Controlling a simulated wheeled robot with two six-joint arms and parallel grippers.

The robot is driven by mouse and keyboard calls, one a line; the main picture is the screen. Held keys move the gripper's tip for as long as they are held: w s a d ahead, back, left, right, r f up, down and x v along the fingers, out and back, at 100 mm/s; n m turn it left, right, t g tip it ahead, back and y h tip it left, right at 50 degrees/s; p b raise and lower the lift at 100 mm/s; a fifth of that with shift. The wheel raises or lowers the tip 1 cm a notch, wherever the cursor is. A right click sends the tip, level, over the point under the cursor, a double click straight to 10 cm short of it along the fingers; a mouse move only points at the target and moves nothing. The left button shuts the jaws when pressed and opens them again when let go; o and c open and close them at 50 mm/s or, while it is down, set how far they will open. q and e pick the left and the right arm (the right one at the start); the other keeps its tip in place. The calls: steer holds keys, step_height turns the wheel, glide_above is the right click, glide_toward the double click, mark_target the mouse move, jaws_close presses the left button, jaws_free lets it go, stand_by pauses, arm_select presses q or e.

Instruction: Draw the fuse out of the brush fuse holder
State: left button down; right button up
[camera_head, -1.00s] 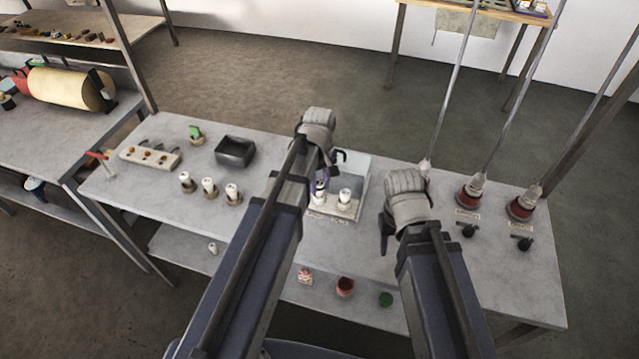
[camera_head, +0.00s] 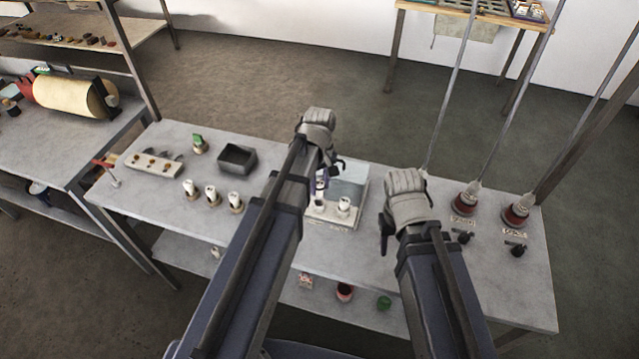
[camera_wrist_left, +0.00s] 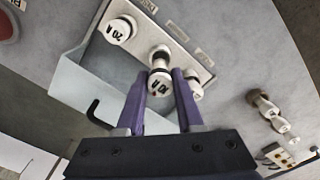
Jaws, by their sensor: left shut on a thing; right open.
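My left gripper (camera_wrist_left: 160,84) is shut on a white fuse (camera_wrist_left: 160,86) with dark lettering, seen end-on in the left wrist view. The fuse stands off a round white socket (camera_wrist_left: 160,54) on the pale fuse holder (camera_head: 334,220); I cannot tell whether its lower end is clear. A white fuse marked 20 A (camera_wrist_left: 119,31) sits beside it in the holder; another white piece (camera_wrist_left: 195,90) is partly hidden by a finger. In the head view, my left gripper (camera_head: 323,183) is over the holder. My right gripper (camera_head: 384,238) is open and empty to its right, over the bench.
Several white fuses (camera_head: 211,194) stand left of the holder on the bench. A dark open tray (camera_head: 237,157) and a pale block with holes (camera_head: 153,165) lie farther left. Red round units (camera_head: 463,204) with rods are on the right. Bench front is mostly clear.

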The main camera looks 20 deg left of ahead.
arm_select(q)
steer(key=shift+r, duration=0.4)
step_height(320, 180, up, 3)
steer(key=p, duration=0.3)
steer(key=shift+p, duration=0.3)
steer(key=shift+a, duration=0.1)
stand_by(1.4)
